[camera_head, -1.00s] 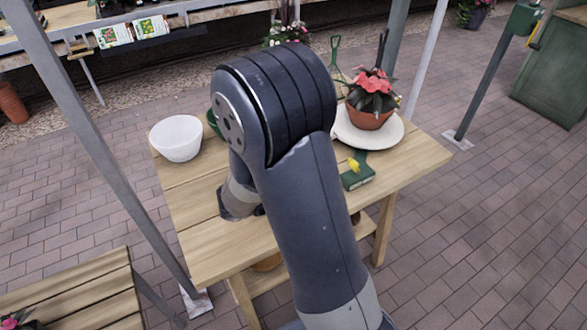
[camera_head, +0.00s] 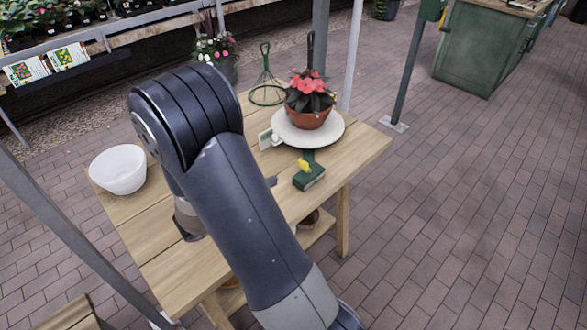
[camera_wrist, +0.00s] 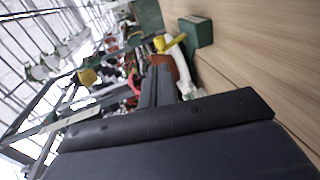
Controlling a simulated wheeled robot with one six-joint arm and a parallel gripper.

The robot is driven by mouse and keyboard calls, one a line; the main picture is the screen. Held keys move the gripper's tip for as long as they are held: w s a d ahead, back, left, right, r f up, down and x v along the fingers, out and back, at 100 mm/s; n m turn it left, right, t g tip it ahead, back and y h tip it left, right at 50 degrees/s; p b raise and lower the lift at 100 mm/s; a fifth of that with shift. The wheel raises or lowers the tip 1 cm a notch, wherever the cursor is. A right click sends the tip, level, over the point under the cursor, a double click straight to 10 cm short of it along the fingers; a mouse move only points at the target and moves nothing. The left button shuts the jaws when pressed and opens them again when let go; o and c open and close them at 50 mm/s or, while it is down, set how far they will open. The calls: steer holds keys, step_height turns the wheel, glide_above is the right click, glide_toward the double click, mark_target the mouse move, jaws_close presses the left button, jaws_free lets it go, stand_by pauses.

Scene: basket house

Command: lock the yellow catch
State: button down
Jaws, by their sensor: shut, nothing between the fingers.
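The yellow catch (camera_head: 303,166) stands up from a small green block (camera_head: 309,179) on the wooden table, in front of the white plate. In the wrist view the yellow catch (camera_wrist: 170,42) sticks out to the left of the green block (camera_wrist: 197,32), just beyond my fingers. My gripper (camera_wrist: 160,84) is shut and empty, with a visible gap between it and the catch. In the head view my arm hides most of the gripper; only a dark tip shows at its right side, left of the block.
A potted red flower (camera_head: 310,105) stands on the white plate (camera_head: 337,128). A white bowl (camera_head: 118,169) is at the table's left, a green wire stand (camera_head: 267,94) at the back. Metal posts rise around the table. Brick floor (camera_head: 480,200) is clear to the right.

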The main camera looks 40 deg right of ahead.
mark_target(302, 166)
steer(key=p+x, duration=0.2)
steer(key=x, duration=0.7)
steer(key=shift+d, duration=0.3)
